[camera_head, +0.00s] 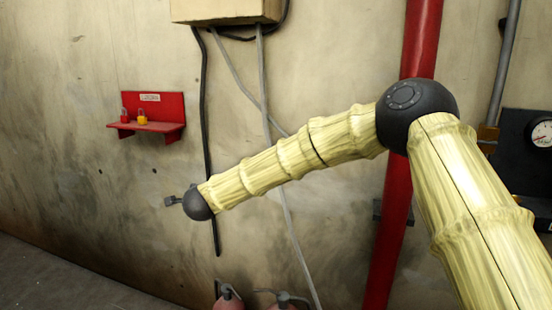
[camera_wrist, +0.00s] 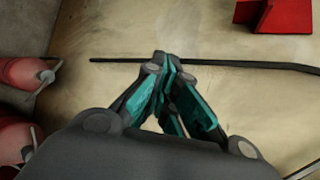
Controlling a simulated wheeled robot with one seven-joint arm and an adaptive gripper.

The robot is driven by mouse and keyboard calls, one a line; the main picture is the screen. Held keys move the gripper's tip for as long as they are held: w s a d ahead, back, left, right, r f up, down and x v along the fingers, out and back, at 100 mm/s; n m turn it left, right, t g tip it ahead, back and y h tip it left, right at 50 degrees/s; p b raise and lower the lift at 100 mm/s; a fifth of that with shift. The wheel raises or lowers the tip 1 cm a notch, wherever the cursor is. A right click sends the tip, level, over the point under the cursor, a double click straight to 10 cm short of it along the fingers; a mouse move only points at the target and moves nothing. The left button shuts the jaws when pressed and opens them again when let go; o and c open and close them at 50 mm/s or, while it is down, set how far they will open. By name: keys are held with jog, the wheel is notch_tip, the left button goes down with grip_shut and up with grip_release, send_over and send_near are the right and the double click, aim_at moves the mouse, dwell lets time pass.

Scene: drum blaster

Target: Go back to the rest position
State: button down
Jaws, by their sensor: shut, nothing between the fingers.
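My gripper (camera_wrist: 165,68) is in the wrist view, with its teal and dark fingers brought together at the tips and nothing between them. My arm reaches leftward across the picture in front of the wall. The gripper is apart from the red shelf on the wall.
A red wall shelf (camera_head: 158,127) holds a red padlock (camera_head: 124,115) and a yellow padlock (camera_head: 142,117). Red extinguishers (camera_wrist: 18,80) stand low by the wall. A red pipe (camera_head: 420,45), hanging cables (camera_head: 205,120) and a gauge (camera_head: 541,133) are near my arm. Floor shows at lower left.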

jog(key=s+d+f+n+g+h+p, duration=0.1)
jog(key=s+d+f+n, duration=0.3)
jog(key=f, duration=0.6)
jog(key=s+d+f+n+g+p, duration=0.15)
jog(key=s+d+f, duration=0.35)
jog(key=f, duration=0.6)
jog(key=s+d+f+n+g+h, duration=0.25)
jog(key=s+d+f+n, duration=0.25)
jog(key=s+d+f, duration=0.9)
jog(key=s+d+f+n+g+p, duration=0.1)
jog(key=s+d+f+n+g, duration=0.1)
jog(key=s+d, duration=0.6)
jog(key=s+d+f+n+g+h+p, duration=0.1)
jog(key=s+d+f+n+g, duration=0.1)
jog(key=s+d, duration=0.6)
jog(key=s+d+f+n+g+p, duration=0.2)
jog(key=s+d, duration=0.7)
jog(key=s, duration=0.9)
jog(key=shift+s+f+n+g+h, duration=0.4)
jog(key=shift+f+n+g, duration=0.2)
jog(key=shift+n+g, duration=0.1)
jog(key=shift+d, duration=0.1)
